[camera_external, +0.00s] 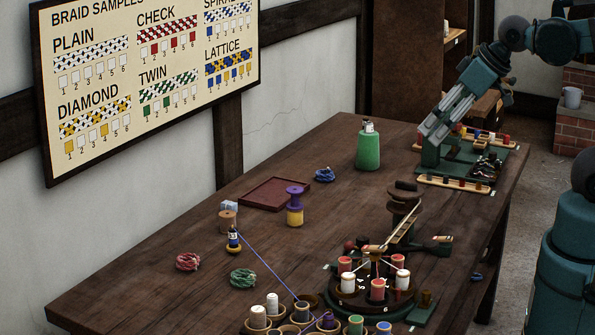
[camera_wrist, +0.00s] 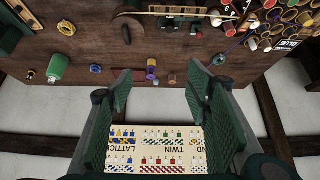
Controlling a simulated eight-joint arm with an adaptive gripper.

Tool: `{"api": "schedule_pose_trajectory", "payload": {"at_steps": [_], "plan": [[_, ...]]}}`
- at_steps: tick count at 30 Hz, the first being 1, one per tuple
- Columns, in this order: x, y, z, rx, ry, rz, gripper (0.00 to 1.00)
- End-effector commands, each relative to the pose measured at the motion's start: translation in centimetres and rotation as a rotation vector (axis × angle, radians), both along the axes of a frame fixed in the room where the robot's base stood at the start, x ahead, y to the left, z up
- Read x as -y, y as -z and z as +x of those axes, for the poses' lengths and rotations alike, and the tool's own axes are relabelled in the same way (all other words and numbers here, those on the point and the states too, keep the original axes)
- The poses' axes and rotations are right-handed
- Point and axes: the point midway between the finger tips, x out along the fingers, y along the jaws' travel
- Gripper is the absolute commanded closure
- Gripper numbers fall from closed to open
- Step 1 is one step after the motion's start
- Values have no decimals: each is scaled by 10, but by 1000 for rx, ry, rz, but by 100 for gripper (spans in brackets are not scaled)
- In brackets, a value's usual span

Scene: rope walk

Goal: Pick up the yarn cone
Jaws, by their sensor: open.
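The yarn cone appears to be the green, tapered body with a pale and dark top (camera_external: 368,150), standing upright at the back middle of the table. In the wrist view the green cone (camera_wrist: 58,67) shows at the left, outside the fingers. My gripper (camera_external: 434,128) is at the right, above a green stand, apart from the cone and to its right.
A green stand with spool racks (camera_external: 466,160) lies below my gripper. A dark red tray (camera_external: 275,193), a purple and yellow spool (camera_external: 295,206) and a blue yarn coil (camera_external: 324,174) are left of the cone. A round braiding stand with bobbins (camera_external: 372,285) fills the front right.

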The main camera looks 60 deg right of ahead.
Motion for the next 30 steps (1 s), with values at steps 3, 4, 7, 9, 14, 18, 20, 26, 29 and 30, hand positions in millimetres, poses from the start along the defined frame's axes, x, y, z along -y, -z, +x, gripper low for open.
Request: {"api": "schedule_pose_trajectory", "payload": {"at_steps": [3, 4, 7, 9, 14, 18, 20, 26, 29, 30], "plan": [[0, 0, 0, 0, 0, 0, 50], [0, 0, 0, 0, 0, 0, 46], [0, 0, 0, 0, 0, 0, 39], [0, 0, 0, 0, 0, 0, 39], [0, 0, 0, 0, 0, 0, 39], [1, -1, 2, 0, 4, 0, 39], [2, -2, 4, -1, 7, 0, 39], [11, -7, 19, -5, 32, 1, 39], [19, -12, 32, -8, 53, 1, 39], [22, -13, 38, -9, 63, 2, 39]]}}
